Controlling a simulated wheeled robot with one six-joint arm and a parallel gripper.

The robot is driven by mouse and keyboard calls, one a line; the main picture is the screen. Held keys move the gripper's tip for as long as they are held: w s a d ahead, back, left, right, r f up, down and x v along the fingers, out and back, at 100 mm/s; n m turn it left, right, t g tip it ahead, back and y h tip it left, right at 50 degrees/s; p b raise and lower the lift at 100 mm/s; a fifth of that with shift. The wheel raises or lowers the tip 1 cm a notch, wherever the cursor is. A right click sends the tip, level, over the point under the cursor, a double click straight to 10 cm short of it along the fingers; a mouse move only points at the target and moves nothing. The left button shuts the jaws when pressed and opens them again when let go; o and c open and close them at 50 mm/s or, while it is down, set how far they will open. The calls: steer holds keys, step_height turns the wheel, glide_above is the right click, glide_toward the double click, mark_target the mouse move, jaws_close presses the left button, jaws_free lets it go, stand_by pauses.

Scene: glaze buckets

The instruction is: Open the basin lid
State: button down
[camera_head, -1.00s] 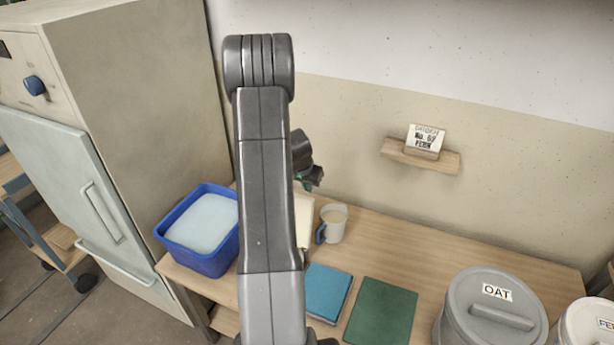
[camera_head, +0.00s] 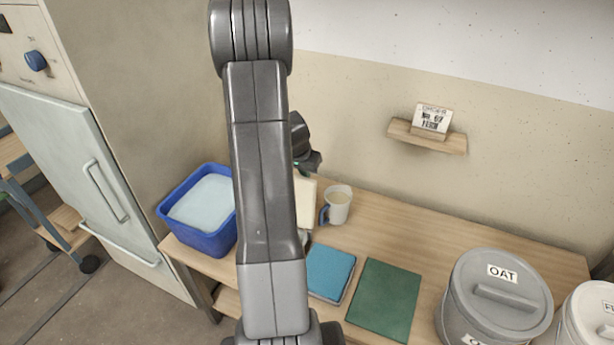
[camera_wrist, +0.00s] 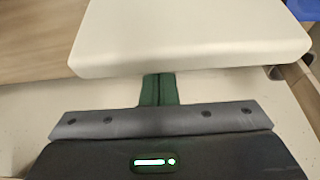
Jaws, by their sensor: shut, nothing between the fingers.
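A blue basin (camera_head: 200,241) stands at the left end of the bench; a pale, flat surface fills its top, and I cannot tell if that is a lid or contents. A cream panel (camera_head: 305,190) stands partly hidden behind my arm, right of the basin; I cannot tell what it belongs to. In the wrist view a cream slab (camera_wrist: 190,40), likely the same panel, lies just beyond my gripper (camera_wrist: 160,78). The green fingers are shut and empty, their tips at or very near the slab's edge; contact is unclear. A blue corner shows at upper right (camera_wrist: 304,9).
A mug (camera_head: 338,206), a blue tile (camera_head: 329,272) and a green tile (camera_head: 384,298) are on the bench (camera_head: 420,232). A lidded grey OAT bucket (camera_head: 470,310) and another bucket (camera_head: 592,318) stand at right. A small shelf (camera_head: 440,140) with a card is on the wall. A tall cabinet (camera_head: 150,110) stands left.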

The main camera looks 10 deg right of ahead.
steer(key=shift+s+a+r+b, duration=0.2)
steer(key=shift+s+a+b, duration=0.25)
steer(key=shift+s+b, duration=0.2)
steer(key=v, duration=1.4)
steer(key=shift+d+f, duration=0.1)
steer(key=shift+f, duration=0.1)
steer(key=x, duration=1.3)
steer(key=shift+w+d+f+p, duration=0.1)
steer(key=shift+w+f+p, duration=0.15)
steer(key=shift+p, duration=0.05)
